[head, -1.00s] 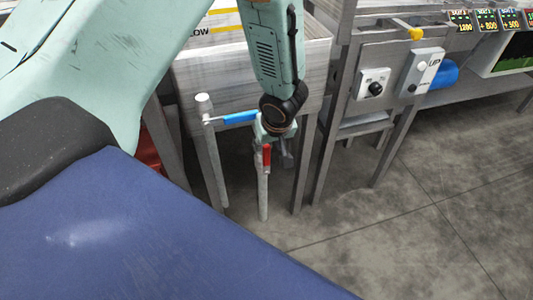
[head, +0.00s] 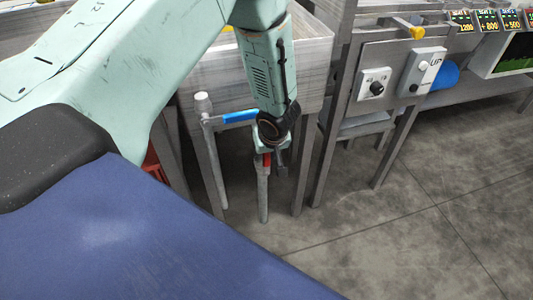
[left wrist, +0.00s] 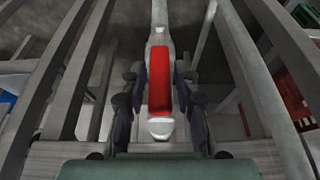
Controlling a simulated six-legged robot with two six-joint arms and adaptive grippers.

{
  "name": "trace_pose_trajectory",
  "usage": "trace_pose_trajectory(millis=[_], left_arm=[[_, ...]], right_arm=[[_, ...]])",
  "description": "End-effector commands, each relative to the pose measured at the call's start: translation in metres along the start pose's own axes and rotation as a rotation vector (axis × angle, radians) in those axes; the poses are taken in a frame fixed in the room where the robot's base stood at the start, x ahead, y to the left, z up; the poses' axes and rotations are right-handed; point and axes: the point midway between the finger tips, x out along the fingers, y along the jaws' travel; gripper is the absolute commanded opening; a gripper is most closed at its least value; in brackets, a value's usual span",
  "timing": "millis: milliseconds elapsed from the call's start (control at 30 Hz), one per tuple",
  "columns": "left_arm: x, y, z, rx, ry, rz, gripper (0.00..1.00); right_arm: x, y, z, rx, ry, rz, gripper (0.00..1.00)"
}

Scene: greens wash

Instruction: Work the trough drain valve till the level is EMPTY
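A blue lever (head: 240,117) sits on a grey pipe with a white top, below the front of the grey trough (head: 215,92). To its right, a red lever (head: 266,160) points down along a second upright pipe (head: 263,195). My left gripper (head: 277,160) is at the red lever and partly covers its valve. In the left wrist view the red lever (left wrist: 159,80) lies between the two fingers, one on each side. Narrow gaps seem to show, so the fingers look open around it. No level reading is legible. My right gripper is out of view.
Grey frame legs (head: 325,150) stand close to the right of the pipes. A panel with a black knob (head: 376,88) and a white switch box (head: 422,72) is further right, with lit displays (head: 487,20) beyond. The floor (head: 400,220) at the front right is clear.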

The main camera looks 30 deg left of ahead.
Motion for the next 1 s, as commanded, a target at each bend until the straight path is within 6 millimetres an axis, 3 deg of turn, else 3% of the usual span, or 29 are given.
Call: trace_pose_trajectory(millis=[300, 1000], left_arm=[[-0.0002, 0.0001, 0.0001, 0.000, 0.000, 0.000, 0.00], [-0.0011, -0.0010, 0.0003, 0.007, -0.001, -0.016, 0.00]], right_arm=[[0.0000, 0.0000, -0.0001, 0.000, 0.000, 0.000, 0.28], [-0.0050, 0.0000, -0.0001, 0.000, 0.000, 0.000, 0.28]])
